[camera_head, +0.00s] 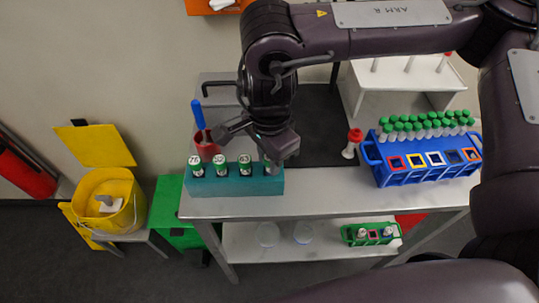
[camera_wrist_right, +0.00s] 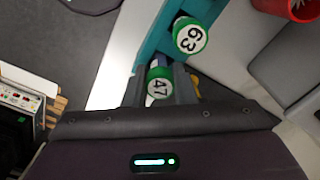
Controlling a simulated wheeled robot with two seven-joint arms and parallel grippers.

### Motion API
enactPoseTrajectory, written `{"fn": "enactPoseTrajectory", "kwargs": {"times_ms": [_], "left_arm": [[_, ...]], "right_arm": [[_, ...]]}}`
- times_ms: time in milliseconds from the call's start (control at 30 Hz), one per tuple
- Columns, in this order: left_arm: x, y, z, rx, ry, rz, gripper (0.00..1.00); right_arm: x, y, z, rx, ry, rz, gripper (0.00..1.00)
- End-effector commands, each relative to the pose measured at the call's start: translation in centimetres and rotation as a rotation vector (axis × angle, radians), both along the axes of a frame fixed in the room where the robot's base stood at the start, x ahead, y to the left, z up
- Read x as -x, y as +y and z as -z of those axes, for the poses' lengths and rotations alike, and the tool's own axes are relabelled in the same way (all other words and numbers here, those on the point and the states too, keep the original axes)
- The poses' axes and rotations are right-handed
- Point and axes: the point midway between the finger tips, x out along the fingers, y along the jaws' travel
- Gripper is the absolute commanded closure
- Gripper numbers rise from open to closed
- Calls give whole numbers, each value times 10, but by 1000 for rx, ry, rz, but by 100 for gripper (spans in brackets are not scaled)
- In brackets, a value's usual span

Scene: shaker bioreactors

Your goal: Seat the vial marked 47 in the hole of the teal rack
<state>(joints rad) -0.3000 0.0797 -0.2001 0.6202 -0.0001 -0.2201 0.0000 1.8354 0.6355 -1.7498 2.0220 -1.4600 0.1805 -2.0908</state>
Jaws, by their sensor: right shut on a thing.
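The teal rack (camera_head: 235,184) stands at the left front of the metal table; in the right wrist view its rim shows (camera_wrist_right: 150,45). Several green-capped vials stand in it, one marked 63 (camera_wrist_right: 190,38). My right gripper (camera_head: 272,160) points down at the rack's right end, its fingers shut on the vial marked 47 (camera_wrist_right: 158,88). That green-capped vial is beside the 63 vial, at the rack's end. The fingers hide its lower part, so I cannot tell how deep it sits. My left gripper is not in view.
A red cup (camera_head: 206,148) with a blue stick stands behind the rack. A red-capped vial (camera_head: 351,144) and a blue rack (camera_head: 400,172) full of green-capped tubes stand to the right. A small green rack (camera_head: 354,236) is on the lower shelf. The tabletop between the racks is mostly clear.

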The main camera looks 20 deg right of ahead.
Motion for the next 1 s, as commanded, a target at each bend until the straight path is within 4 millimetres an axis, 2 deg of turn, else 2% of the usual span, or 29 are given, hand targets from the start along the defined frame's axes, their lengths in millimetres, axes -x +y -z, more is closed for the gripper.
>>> {"fn": "enactPoseTrajectory", "kwargs": {"times_ms": [433,467,633,867,1000], "left_arm": [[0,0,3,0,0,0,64],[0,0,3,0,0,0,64],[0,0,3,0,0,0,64],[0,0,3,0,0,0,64],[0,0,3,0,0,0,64]], "right_arm": [[0,0,5,0,0,0,100],[0,0,5,0,0,0,72],[0,0,5,0,0,0,51],[0,0,5,0,0,0,51],[-1,0,-3,0,-3,-1,51]]}}
